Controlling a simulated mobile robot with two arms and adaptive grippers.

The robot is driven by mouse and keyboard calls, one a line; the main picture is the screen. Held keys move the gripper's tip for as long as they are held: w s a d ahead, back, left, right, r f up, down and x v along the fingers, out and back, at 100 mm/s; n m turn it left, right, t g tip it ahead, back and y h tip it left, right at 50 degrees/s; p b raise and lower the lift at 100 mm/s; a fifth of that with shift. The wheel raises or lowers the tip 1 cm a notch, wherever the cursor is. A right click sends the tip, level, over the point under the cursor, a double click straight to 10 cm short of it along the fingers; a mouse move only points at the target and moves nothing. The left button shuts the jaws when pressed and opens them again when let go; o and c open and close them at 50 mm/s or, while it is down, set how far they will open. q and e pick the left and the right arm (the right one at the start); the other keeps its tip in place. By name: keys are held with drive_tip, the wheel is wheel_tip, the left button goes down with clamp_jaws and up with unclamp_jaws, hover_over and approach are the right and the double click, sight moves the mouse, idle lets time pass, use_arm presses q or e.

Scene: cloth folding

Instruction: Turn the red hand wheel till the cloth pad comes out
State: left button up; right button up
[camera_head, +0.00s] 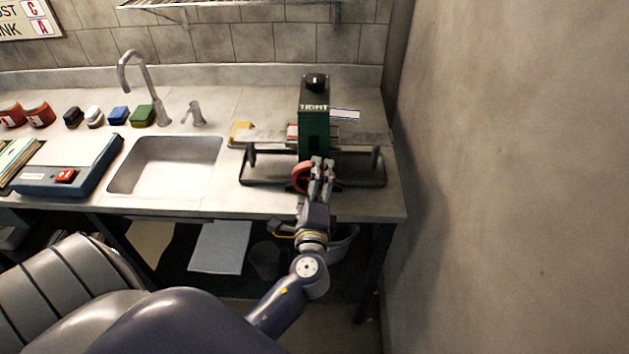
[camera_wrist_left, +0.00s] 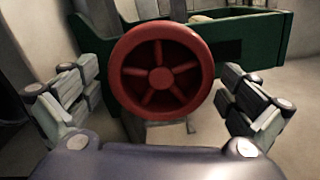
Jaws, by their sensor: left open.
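The red hand wheel (camera_head: 300,177) is on the front of a green machine (camera_head: 314,130) marked "TIGHT", on the counter at the right. In the left wrist view the wheel (camera_wrist_left: 160,72) faces me, its spokes plain. My left gripper (camera_head: 321,172) is at the wheel and partly covers it in the head view. In the left wrist view the gripper (camera_wrist_left: 158,98) is open, one finger on each side of the wheel, with gaps between fingers and rim. I cannot make out a cloth pad for sure. My right gripper is not in view.
The machine stands in a dark tray frame (camera_head: 262,183) near the counter's front edge (camera_head: 240,211). A sink (camera_head: 166,165) is to the left, then a blue box with a red switch (camera_head: 66,176). A plain wall (camera_head: 520,170) closes off the right side.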

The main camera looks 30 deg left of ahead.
use_arm(q)
drive_tip(key=v, duration=1.2)
